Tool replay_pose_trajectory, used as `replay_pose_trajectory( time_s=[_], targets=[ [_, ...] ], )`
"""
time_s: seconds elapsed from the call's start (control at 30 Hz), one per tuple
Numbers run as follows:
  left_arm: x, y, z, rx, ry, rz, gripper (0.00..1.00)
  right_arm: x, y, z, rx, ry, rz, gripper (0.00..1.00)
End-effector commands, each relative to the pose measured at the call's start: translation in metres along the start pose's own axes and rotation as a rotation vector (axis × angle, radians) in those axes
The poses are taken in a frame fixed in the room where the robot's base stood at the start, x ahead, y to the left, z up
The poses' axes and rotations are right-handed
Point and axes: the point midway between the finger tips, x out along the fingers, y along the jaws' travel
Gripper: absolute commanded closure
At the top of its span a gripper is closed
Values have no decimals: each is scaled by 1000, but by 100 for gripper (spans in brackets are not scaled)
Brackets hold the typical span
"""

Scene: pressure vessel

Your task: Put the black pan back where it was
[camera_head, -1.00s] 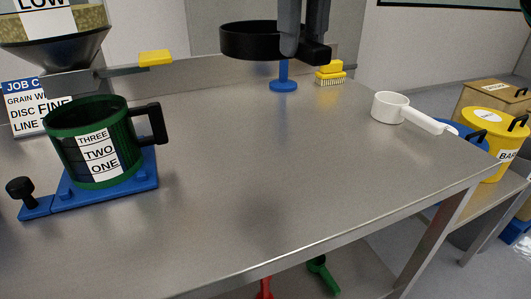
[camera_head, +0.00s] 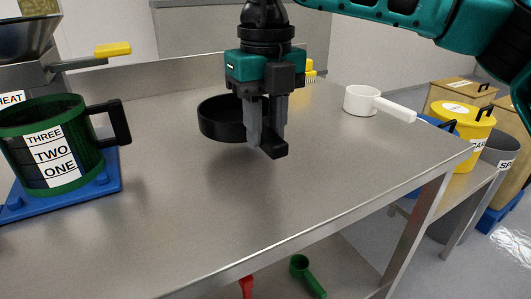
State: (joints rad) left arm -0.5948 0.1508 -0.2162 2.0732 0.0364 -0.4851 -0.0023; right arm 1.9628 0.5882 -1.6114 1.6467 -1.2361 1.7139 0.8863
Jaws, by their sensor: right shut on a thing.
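The black pan (camera_head: 222,121) is a round, shallow, dark dish with a short thick handle, over the middle of the steel table. My right gripper (camera_head: 266,140) points down and is shut on the pan's handle, whose end (camera_head: 274,151) shows below the fingers. The pan looks level and seems close above the tabletop; I cannot tell whether it touches. The arm comes in from the upper right. My left gripper is not in view.
The steel table (camera_head: 200,220) is clear in front of the pan. A green labelled pot (camera_head: 50,150) stands on a blue base (camera_head: 105,185) at left. A white scoop (camera_head: 362,101) lies at the right. Yellow (camera_head: 466,120) and grey bins stand beyond the right edge.

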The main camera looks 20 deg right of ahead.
Motion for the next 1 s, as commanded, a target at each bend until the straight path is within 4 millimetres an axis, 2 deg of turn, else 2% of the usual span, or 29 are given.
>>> replay_pose_trajectory(
  time_s=[0.03,0.2,0.43,0.67,0.7,0.93,1.0],
  targets=[
    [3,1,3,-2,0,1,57,14,-1,-1,0,4,-2,100],
    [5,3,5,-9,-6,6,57,39,-1,-1,-1,2,-1,100],
    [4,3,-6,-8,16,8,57,44,0,0,0,0,0,100],
    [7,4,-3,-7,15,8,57,48,0,-1,0,1,0,100],
    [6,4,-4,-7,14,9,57,47,0,-1,0,1,-1,68],
    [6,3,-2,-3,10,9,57,46,0,-1,0,1,-1,46],
    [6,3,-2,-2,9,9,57,46,0,-1,0,1,-1,45]
  ],
)
